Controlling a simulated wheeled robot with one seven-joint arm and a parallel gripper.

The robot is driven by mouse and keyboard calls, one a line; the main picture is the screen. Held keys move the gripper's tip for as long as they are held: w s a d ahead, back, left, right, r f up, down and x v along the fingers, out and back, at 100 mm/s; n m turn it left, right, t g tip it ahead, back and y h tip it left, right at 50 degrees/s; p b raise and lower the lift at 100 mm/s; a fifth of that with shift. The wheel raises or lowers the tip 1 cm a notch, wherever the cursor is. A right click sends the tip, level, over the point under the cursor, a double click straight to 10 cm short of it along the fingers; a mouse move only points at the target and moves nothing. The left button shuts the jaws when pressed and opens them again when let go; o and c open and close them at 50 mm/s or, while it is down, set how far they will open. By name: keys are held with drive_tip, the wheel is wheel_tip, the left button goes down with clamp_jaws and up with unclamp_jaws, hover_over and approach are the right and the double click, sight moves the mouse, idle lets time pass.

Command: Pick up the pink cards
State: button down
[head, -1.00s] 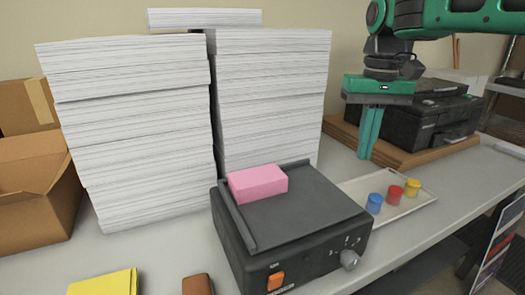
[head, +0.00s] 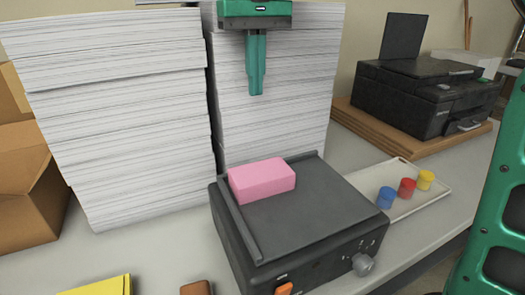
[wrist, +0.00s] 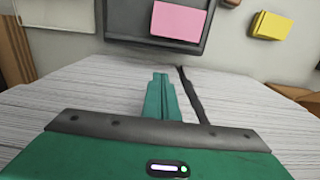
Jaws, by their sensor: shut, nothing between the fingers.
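The pink cards (head: 262,179) form a block lying on the left part of the black laminator (head: 315,215). They also show at the top of the wrist view (wrist: 178,21), lying on the dark laminator (wrist: 128,20). My gripper (head: 256,93) is shut and empty, pointing down. In the head view it appears above the pink cards, in front of the right paper stack. In the wrist view its closed fingers (wrist: 160,77) are apart from the cards.
Tall paper stacks (head: 110,110) stand behind and left of the laminator. A tray (head: 440,195) with blue, red and yellow pots lies to the right. A printer (head: 420,95) stands behind it. A yellow item (head: 100,286) and brown item (head: 196,288) lie in front. Cardboard boxes (head: 25,200) are at left.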

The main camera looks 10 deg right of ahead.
drive_tip(key=f, duration=0.5)
drive_tip(key=s+f, duration=0.1)
drive_tip(key=f, duration=0.4)
drive_tip(key=s+f, duration=0.1)
drive_tip(key=f, duration=0.4)
drive_tip(key=shift+s+d, duration=0.25)
drive_tip(key=shift+d, duration=0.15)
drive_tip(key=shift+s+d, duration=0.2)
drive_tip(key=shift+s, duration=0.55)
